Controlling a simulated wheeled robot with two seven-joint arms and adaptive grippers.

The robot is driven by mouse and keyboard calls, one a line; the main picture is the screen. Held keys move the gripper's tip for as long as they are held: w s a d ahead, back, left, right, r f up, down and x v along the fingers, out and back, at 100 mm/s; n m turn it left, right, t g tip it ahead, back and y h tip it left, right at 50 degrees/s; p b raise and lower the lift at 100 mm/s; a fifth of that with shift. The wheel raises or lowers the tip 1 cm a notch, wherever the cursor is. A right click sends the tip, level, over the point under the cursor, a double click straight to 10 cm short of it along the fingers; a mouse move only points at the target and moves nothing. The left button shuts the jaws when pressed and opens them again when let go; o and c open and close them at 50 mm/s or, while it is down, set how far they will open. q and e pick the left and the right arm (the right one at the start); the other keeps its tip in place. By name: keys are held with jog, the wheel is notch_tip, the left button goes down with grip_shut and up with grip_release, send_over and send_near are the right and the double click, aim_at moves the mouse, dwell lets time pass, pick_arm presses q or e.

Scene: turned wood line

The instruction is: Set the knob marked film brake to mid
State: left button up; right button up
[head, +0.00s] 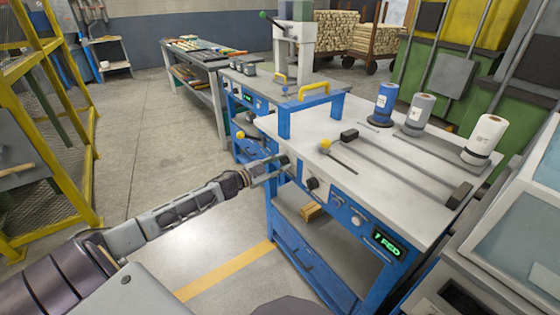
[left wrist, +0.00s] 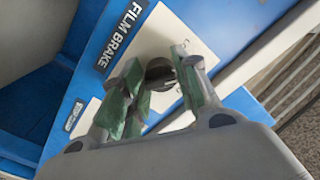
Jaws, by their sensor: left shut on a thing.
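The film brake knob (left wrist: 158,70) is a dark round knob on a pale plate, on the blue front panel of the white-topped bench (head: 400,165). The label FILM BRAKE (left wrist: 121,36) is beside it in the left wrist view. My left gripper (head: 283,163) reaches in from the left to the panel in the head view; in the left wrist view its green-padded fingers (left wrist: 160,77) are shut on the knob from both sides. The fingers hide part of the knob and its plate, so its pointer setting cannot be read. My right gripper is not in view.
Another black knob (head: 312,184) sits just right of my gripper on the same panel. A green lit display (head: 386,243) is farther right. A yellow-knobbed lever (head: 326,145) and several film rolls stand on the bench. Open floor (head: 150,150) lies left of it.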

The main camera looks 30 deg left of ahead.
pick_arm(q)
jog(key=shift+m+p, duration=1.35)
jog(key=shift+m, duration=4.15)
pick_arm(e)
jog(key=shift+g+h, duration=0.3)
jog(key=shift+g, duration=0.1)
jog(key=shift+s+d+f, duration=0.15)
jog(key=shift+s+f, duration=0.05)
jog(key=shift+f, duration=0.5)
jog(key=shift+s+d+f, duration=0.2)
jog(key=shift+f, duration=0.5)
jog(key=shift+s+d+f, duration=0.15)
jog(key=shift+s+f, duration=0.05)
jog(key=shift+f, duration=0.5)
pick_arm(q)
jog(key=o, duration=1)
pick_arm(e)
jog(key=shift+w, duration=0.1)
pick_arm(q)
jog(key=shift+s+a, duration=0.1)
jog(key=shift+s, duration=0.05)
jog(key=shift+v, duration=5.85)
